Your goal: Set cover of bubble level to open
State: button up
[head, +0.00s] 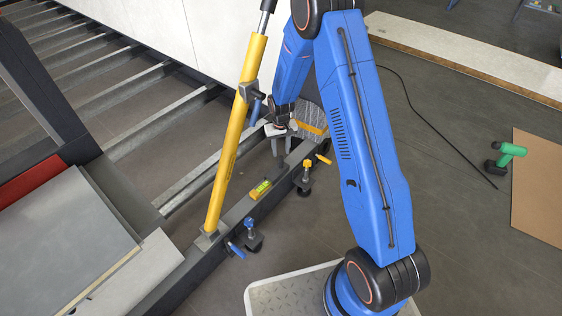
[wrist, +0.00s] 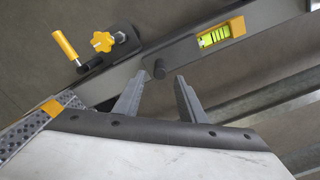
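The bubble level (head: 260,188) is a small yellow piece with a green vial, lying on top of the dark beam. It also shows near the top of the wrist view (wrist: 215,38). A yellow-orange block (wrist: 237,26) sits at its right end there; I cannot tell whether this is the cover. The green vial is exposed. My gripper (head: 279,148) is above the beam, farther along it than the level. In the wrist view its two fingers (wrist: 158,82) are spread apart with nothing held between them. The level lies beyond the right fingertip, not touched.
A clamp with a yellow handle (head: 306,170) and one with a blue knob (head: 250,228) are on the beam (head: 190,258). A dark round peg (wrist: 159,70) stands near my fingertips. A yellow strut (head: 236,140) rises beside the level. Grey panels (head: 60,240) lie left.

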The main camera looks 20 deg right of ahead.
aim_at(281, 157)
notch_tip(281, 157, down, 8)
jog(key=shift+r, duration=0.2)
jog(key=shift+c, duration=0.2)
grip_shut()
jog(key=shift+w+d, duration=0.1)
